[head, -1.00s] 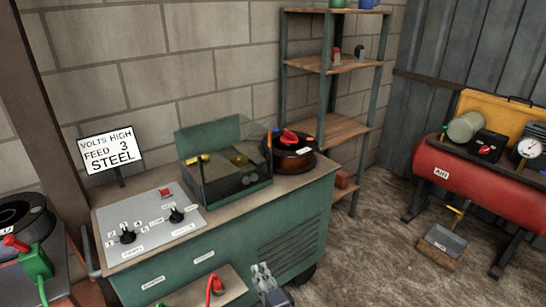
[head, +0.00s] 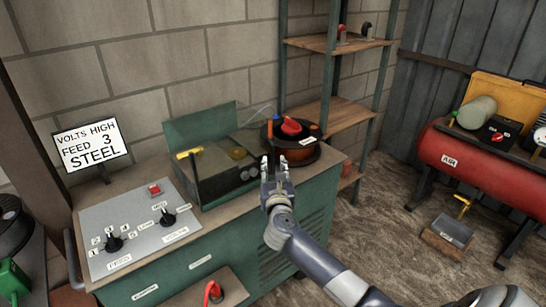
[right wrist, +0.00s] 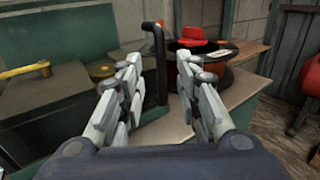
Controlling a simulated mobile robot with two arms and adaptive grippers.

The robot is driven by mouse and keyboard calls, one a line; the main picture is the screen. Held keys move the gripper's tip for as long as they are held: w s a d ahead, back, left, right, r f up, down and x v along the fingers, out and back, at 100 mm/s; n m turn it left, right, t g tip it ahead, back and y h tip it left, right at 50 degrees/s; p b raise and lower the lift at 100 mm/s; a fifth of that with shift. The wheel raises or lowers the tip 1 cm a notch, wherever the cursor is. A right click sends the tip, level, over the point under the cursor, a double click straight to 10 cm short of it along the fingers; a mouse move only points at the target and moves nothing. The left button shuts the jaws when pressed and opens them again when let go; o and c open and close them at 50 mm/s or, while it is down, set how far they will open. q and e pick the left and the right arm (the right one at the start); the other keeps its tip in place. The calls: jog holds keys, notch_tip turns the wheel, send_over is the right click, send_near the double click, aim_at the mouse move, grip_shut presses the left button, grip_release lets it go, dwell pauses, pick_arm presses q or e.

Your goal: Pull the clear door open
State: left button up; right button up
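The clear door (head: 208,173) is a see-through, dark-looking panel on the green-backed box on top of the green machine. It looks closed. A black upright handle (right wrist: 158,60) at the box's right side appears between my fingers in the right wrist view; I cannot tell its exact depth. My right gripper (head: 276,162) is at the box's right front corner in the head view. It also shows in the right wrist view (right wrist: 157,72), with its two fingers apart and nothing clamped. My left gripper is not in view.
A spool with a red hub (head: 292,140) stands close to the right of the box. A control panel (head: 137,225) with two knobs is at left front. A yellow-handled piece (head: 188,153) is on the box. A wooden shelf (head: 338,44) and red tank (head: 465,165) are farther right.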

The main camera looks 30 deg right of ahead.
aim_at(273, 156)
jog(key=x, duration=0.5)
jog(key=shift+w+d, duration=0.2)
jog(key=shift+w, duration=0.1)
jog(key=shift+c, duration=0.2)
grip_shut()
